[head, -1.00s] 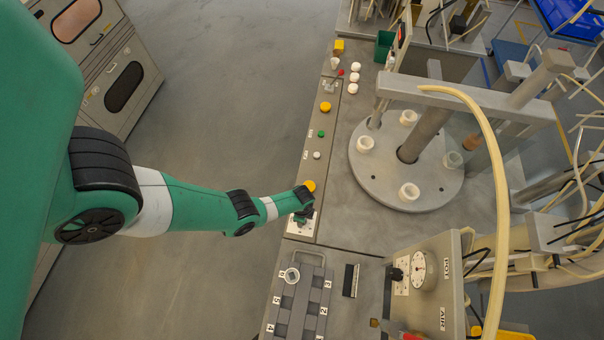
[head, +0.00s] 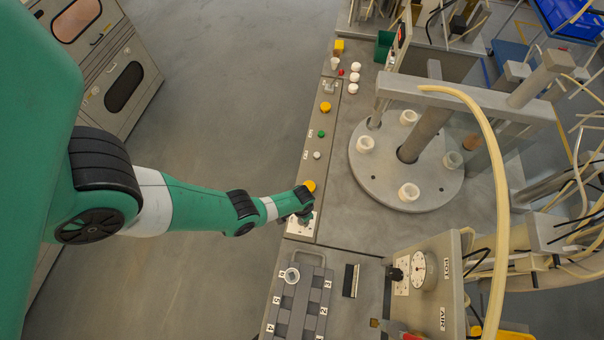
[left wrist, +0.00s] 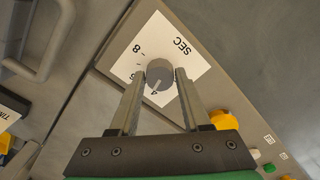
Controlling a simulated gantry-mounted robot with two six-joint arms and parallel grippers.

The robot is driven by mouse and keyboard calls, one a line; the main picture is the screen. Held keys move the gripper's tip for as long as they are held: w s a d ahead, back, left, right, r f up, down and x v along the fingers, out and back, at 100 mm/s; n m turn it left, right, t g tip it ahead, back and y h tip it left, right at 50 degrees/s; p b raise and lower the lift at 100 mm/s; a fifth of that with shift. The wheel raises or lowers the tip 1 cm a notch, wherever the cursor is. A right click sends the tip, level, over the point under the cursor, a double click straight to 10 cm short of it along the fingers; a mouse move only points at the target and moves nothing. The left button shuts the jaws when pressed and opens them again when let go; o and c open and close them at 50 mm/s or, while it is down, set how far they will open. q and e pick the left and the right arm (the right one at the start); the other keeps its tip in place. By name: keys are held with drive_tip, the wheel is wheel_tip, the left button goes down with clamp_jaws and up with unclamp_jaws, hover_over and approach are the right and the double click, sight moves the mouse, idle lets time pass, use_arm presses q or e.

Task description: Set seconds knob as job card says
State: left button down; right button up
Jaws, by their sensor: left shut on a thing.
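The seconds knob (left wrist: 160,74) is a round grey knob on a white plate marked SEC (left wrist: 183,50) in the left wrist view. Printed numbers, including 8 and 4, stand around it. A pale line on the knob seems to point toward the 4. My left gripper (left wrist: 158,80) has one finger on each side of the knob and is shut on it. In the head view my left gripper (head: 306,217) covers the knob, and part of the white plate (head: 293,227) shows beside it. No readable job card shows. My right gripper is not in view.
Yellow (head: 309,186), white (head: 317,155) and green (head: 321,133) buttons line the panel beyond the knob. A grey numbered rack (head: 300,300) stands nearer. A round turntable with white sockets (head: 409,192) and a dial box (head: 425,270) are to the right.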

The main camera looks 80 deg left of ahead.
use_arm(q)
drive_tip(key=shift+f+n, duration=0.1)
drive_tip(key=shift+n, duration=1.4)
drive_tip(key=shift+c, duration=1.9)
unclamp_jaws()
